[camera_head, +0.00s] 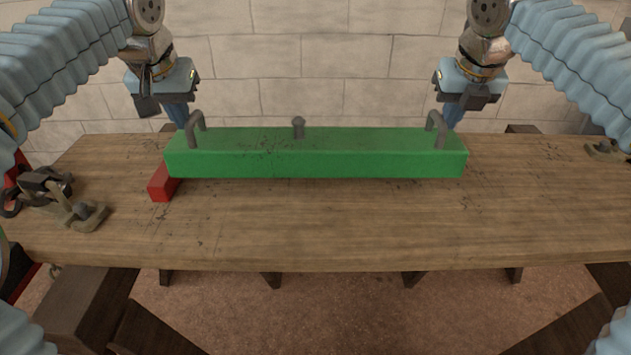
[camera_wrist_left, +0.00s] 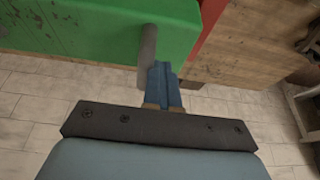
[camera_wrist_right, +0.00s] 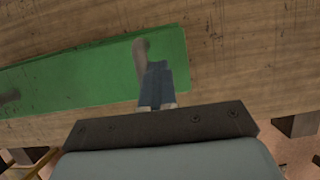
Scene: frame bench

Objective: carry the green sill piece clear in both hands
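The green sill piece (camera_head: 315,163) is a long beam across the middle of the bench. Contact is unclear.
A red block (camera_head: 160,187) lies at the sill's left end, partly hidden by it. A metal clamp (camera_head: 75,208) is at the bench's left, and another (camera_head: 605,150) at the far right. The wooden bench top (camera_head: 330,225) is clear in front. A block wall stands behind.

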